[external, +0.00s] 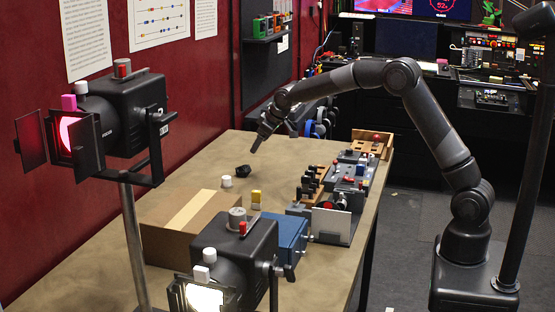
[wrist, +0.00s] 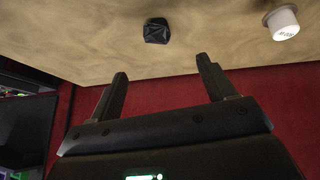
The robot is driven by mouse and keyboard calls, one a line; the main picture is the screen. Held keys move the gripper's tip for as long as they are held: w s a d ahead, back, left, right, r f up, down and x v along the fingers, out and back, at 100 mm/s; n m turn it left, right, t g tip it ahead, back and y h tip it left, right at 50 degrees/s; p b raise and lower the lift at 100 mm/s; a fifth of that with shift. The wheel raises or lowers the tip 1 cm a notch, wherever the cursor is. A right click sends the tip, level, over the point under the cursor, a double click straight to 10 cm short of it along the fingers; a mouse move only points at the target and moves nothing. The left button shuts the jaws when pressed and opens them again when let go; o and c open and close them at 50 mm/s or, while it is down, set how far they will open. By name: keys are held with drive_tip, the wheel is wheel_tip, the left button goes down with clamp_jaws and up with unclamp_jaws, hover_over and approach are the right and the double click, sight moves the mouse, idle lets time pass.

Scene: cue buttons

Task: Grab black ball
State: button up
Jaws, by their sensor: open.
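A small black faceted object (external: 243,171), which looks like the black ball, lies on the tan table near its left edge. It also shows in the wrist view (wrist: 156,31), at the top, beyond the fingertips. My gripper (external: 262,146) hangs above the table, higher than the black object and slightly to its right. In the wrist view my gripper (wrist: 162,68) has its two fingers spread apart with nothing between them.
A white cylinder (external: 226,182) stands close to the black object, and a yellow block (external: 256,198) is nearby. A cardboard box (external: 180,222), a blue box (external: 290,240) and button panels (external: 352,180) occupy the near and right parts. The table's far left area (external: 225,150) is clear.

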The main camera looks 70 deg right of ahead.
hover_over(245, 166)
drive_tip(key=s, duration=0.3)
wheel_tip(245, 166, down, 7)
drive_tip(key=shift+w+r, duration=0.15)
drive_tip(key=shift+r, duration=0.05)
drive_tip(key=shift+x, duration=3)
drive_tip(key=shift+a, duration=0.2)
drive_tip(key=shift+c, duration=0.3)
drive_tip(key=c, duration=1)
drive_tip(key=shift+o, duration=0.2)
drive_tip(key=shift+r, duration=0.1)
